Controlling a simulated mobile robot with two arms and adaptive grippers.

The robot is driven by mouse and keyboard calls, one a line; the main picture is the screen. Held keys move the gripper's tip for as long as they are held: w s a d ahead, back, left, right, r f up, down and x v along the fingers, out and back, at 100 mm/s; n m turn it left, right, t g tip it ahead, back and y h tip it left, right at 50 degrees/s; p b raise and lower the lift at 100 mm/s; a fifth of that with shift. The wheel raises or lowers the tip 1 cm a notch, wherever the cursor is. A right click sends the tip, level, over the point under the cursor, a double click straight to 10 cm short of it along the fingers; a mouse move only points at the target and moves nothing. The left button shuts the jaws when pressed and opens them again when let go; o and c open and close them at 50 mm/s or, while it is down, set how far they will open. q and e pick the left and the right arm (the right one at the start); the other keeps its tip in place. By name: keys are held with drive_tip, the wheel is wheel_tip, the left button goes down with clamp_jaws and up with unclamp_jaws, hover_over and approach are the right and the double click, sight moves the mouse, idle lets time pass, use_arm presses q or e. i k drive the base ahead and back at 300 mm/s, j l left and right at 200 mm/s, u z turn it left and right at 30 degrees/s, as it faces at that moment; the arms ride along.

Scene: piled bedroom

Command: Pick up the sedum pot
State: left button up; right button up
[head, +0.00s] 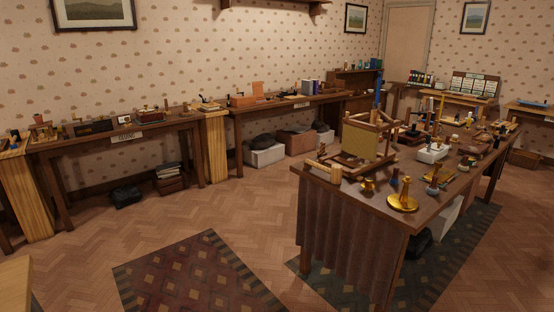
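I cannot pick out a sedum pot for certain; the many small items on the tables are too small to tell apart. Neither of my grippers is in the head view.
A cluttered dark table (410,212) stands at right, with a brass candlestick (403,200) near its front edge and a wooden frame (358,145). Long side tables (160,130) line the left wall. Boxes (265,153) sit beneath. The patterned rug (195,275) and wooden floor (225,210) are clear.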

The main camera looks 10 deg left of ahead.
sight(37, 117)
drive_tip(key=i+u, duration=0.35)
drive_tip(key=i+l+u, duration=0.3)
drive_tip(key=i, duration=0.15)
drive_tip(key=i+j+u, duration=0.35)
drive_tip(key=i, duration=0.2)
drive_tip(key=i+u, duration=0.35)
drive_tip(key=i, duration=0.15)
drive_tip(key=i+l+u, duration=0.1)
drive_tip(key=i+u, duration=0.25)
drive_tip(key=i, duration=0.2)
drive_tip(key=i+u, duration=0.15)
drive_tip(key=i, duration=0.4)
drive_tip(key=i+u, duration=0.15)
drive_tip(key=i, duration=0.4)
drive_tip(key=i+l+u, duration=0.15)
drive_tip(key=i, duration=0.45)
drive_tip(key=i+l+u, duration=0.15)
drive_tip(key=i, duration=0.4)
drive_tip(key=i+j+u, duration=0.1)
drive_tip(key=i+u, duration=0.25)
drive_tip(key=i, duration=0.35)
drive_tip(key=i+u, duration=0.35)
drive_tip(key=i, duration=0.35)
